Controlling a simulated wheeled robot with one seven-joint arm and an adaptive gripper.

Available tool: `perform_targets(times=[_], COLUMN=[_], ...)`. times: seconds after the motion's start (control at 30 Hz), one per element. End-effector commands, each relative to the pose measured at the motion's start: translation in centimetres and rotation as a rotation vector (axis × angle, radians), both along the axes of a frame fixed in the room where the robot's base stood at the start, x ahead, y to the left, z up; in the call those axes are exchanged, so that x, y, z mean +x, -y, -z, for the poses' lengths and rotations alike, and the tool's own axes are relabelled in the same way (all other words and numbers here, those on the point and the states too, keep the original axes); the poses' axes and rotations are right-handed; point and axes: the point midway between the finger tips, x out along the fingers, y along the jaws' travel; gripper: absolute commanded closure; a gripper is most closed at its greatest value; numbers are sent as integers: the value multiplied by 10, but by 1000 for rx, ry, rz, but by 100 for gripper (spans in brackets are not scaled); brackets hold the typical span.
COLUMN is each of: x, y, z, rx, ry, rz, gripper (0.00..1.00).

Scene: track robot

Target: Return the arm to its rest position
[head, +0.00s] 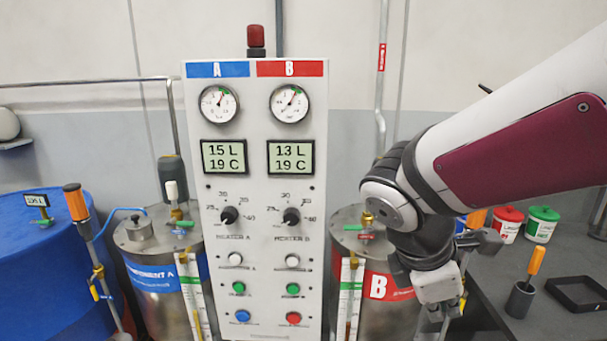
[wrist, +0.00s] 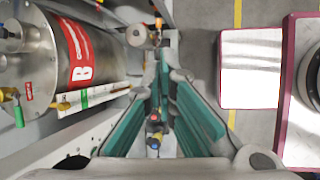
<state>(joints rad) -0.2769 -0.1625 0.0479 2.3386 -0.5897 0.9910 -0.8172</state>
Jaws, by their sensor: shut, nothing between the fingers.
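My arm (head: 515,135), white with a dark red panel, comes in from the upper right in the head view and bends down at a dark joint. My gripper (head: 440,312) hangs at the lower right of the control panel, in front of tank B (head: 385,290). In the wrist view its teal-padded fingers (wrist: 165,60) point away from the camera and converge at the tips. It is shut, with nothing held.
A control panel (head: 265,190) with gauges, displays, knobs and buttons stands in the middle. Tank A (head: 160,280) and a blue drum (head: 35,270) are on the left. A dark bench (head: 560,265) at right holds red and green-labelled tubs and an orange-handled tool. Tank B (wrist: 75,55) is close beside the gripper.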

Motion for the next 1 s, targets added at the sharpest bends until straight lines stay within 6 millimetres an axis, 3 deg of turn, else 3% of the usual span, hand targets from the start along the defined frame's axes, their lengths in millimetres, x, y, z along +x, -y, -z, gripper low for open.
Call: perform_targets(times=[0.1,0.3,0.5,0.7,1.0], x=[-32,-77,-101,-109,-108], y=[9,8,-1,-6,-6], z=[-15,-30,-40,-43,-42], rx=[178,487,725,812,813], ry=[146,355,473,504,502], rz=[314,827,1188,1315,1318], gripper=[100,100,100,100,100])
